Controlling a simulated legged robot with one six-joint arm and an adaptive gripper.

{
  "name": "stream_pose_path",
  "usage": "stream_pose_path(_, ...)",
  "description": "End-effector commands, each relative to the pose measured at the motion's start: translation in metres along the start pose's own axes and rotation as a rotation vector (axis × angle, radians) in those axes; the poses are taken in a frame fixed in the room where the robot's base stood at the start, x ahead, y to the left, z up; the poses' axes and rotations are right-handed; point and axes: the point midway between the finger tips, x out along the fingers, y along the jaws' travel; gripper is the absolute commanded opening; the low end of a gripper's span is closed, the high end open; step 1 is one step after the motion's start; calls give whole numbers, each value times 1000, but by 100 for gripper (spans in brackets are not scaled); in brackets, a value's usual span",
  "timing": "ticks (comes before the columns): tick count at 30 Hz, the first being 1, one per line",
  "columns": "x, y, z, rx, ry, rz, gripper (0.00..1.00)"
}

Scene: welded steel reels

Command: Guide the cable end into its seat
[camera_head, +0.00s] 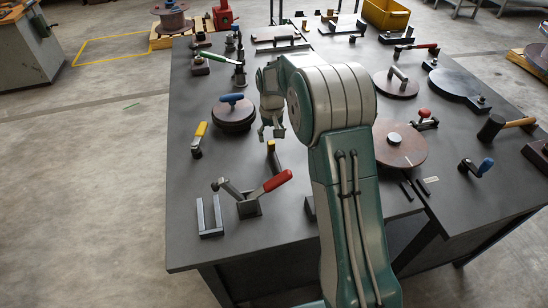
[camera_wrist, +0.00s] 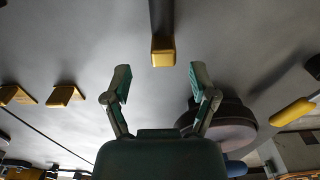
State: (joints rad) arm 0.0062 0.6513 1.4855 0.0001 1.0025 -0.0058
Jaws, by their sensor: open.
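My gripper (camera_head: 271,134) hangs open and empty above the grey table, left of my forearm. In the wrist view its two fingers (camera_wrist: 162,80) are spread apart. A dark bar with a yellow end (camera_wrist: 162,50) lies straight ahead, between the finger lines and apart from both. A yellow-tipped dark piece (camera_head: 271,147) also shows just below the gripper in the head view. A thin black line, perhaps a cable (camera_wrist: 50,144), runs at the lower left of the wrist view. I cannot tell for certain which thing is the cable end or its seat.
A dark round reel with a blue handle (camera_head: 232,112) stands left of my gripper. A red-handled clamp (camera_head: 250,205) and a yellow-handled one (camera_head: 198,138) stand nearby. Two yellow blocks (camera_wrist: 66,96) show left in the wrist view. The grey table (camera_head: 190,245) has bare room at front left.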

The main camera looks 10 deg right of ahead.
Motion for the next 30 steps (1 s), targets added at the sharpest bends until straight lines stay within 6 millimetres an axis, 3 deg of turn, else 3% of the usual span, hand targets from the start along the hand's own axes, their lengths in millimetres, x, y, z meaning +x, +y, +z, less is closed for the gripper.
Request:
stream_pose_path(9, 45, -4, 4, 0, -3, 0, 74)
stream_pose_path(17, 47, -4, 4, 0, -1, 0, 74)
stream_pose_path(22, 47, -4, 4, 0, -1, 0, 3)
stream_pose_path(30, 48, -4, 4, 0, -2, 0, 0)
